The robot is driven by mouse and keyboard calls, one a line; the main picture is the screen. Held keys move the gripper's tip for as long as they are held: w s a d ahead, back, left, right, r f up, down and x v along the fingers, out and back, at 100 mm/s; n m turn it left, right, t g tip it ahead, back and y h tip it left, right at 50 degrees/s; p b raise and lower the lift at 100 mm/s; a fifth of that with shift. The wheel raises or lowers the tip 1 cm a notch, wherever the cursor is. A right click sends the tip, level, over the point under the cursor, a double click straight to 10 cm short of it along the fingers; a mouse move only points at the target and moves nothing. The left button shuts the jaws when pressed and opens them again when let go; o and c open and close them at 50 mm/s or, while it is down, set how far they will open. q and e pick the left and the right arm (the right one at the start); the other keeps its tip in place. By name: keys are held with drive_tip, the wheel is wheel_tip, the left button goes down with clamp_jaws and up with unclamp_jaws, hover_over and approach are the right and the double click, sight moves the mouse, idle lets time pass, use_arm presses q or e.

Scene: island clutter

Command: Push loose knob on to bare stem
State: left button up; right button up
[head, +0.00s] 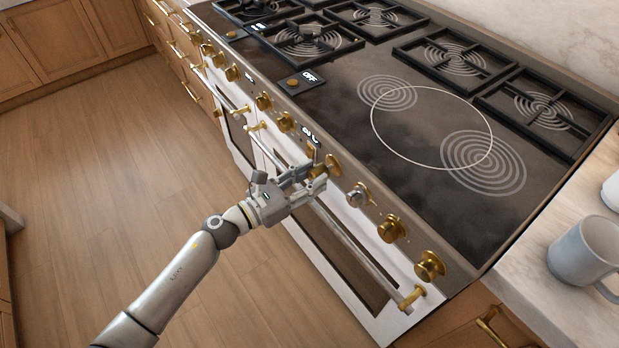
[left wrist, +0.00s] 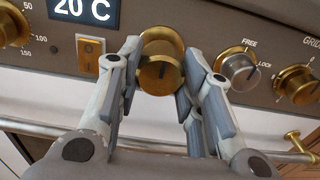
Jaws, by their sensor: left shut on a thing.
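A gold knob (left wrist: 158,74) with a dark pointer mark is between the fingertips of my left gripper (left wrist: 156,84) in the left wrist view. It is in front of a round gold plate (left wrist: 164,40) on the range's front panel. My left gripper (head: 314,178) is shut on this knob, which also shows in the head view (head: 331,166). The bare stem cannot be seen; whatever is behind the held knob is hidden. I cannot tell whether the knob touches the plate. My right gripper is not in view.
More gold knobs (head: 392,229) line the panel. An oven handle rail (head: 355,245) runs below. A grey mug (head: 583,250) stands on the right counter. The floor (head: 120,170) is clear.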

use_arm(q)
drive_tip(key=shift+x, duration=1.05)
idle(0.4)
drive_tip(key=o, duration=1.1)
